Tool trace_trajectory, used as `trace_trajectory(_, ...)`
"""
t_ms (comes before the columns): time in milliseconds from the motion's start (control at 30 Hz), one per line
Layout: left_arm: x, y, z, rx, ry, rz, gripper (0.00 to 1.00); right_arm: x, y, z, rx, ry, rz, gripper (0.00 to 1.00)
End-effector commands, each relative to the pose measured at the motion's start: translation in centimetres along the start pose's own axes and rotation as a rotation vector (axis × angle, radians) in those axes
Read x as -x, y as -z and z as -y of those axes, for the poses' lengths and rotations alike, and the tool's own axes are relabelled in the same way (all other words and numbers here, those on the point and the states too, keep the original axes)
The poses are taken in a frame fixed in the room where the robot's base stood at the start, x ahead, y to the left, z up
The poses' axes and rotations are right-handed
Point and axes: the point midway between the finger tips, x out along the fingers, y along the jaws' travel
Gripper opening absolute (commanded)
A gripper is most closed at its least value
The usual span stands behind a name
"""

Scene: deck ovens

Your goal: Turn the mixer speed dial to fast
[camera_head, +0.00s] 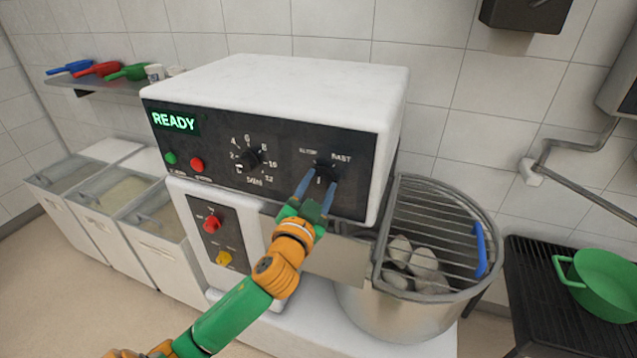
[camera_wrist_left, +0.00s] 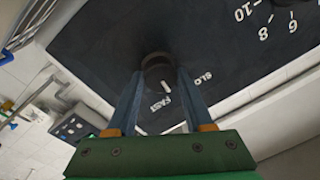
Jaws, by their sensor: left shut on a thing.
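The mixer speed dial (camera_head: 326,168) is a small dark knob on the mixer's black panel, below the SLOW and FAST labels. My left gripper (camera_head: 322,177) reaches up to it with one blue finger on each side, shut on the knob. In the left wrist view the dark round dial (camera_wrist_left: 158,72) sits between the fingertips, with a short white mark near its rim. The FAST label (camera_wrist_left: 160,103) and part of the SLOW label (camera_wrist_left: 202,77) show beside it. I cannot tell exactly which label the mark points at. My right gripper is not in view.
The white mixer housing (camera_head: 290,75) has a lit READY display (camera_head: 174,121), a numbered dial (camera_head: 249,158) and green and red buttons. A guarded steel bowl (camera_head: 400,310) stands below right. A green pot (camera_head: 606,285) is at far right; ingredient bins (camera_head: 160,255) stand left.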

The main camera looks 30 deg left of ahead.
Motion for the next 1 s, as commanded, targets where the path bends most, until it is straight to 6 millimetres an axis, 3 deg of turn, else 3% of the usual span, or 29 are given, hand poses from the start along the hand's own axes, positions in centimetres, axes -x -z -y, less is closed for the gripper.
trace_trajectory(500,-0.1,0.2,0.2,-0.409,0.001,-0.035,0.0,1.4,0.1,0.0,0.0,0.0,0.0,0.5)
trace_trajectory(1000,-0.1,0.3,0.2,-0.553,0.003,-0.049,0.0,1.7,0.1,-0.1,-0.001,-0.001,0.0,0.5)
